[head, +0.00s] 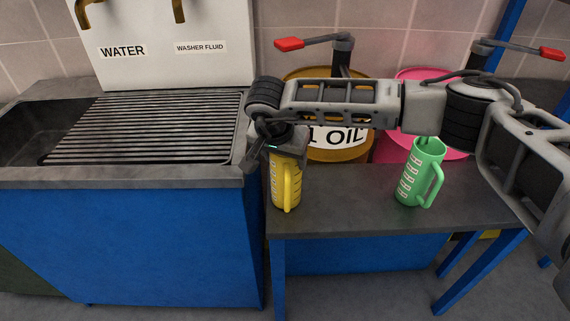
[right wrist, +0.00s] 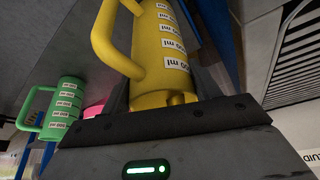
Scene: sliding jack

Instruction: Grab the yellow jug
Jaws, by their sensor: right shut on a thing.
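The yellow jug (head: 287,184) stands near the left end of the dark bench top, with white measuring labels and its handle to the right. My right gripper (head: 285,150) comes down over its top and is shut on it. In the right wrist view the yellow jug (right wrist: 165,50) lies between the jaws, its rim end close to the gripper body; the fingers are partly hidden. My left gripper is not in view.
A green jug (head: 418,172) stands on the bench (head: 345,205) to the right. An oil drum (head: 335,142) and a pink drum (head: 425,75) with red-handled pumps stand behind. A grated sink counter (head: 150,130) is at left, under a white dispenser (head: 170,65).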

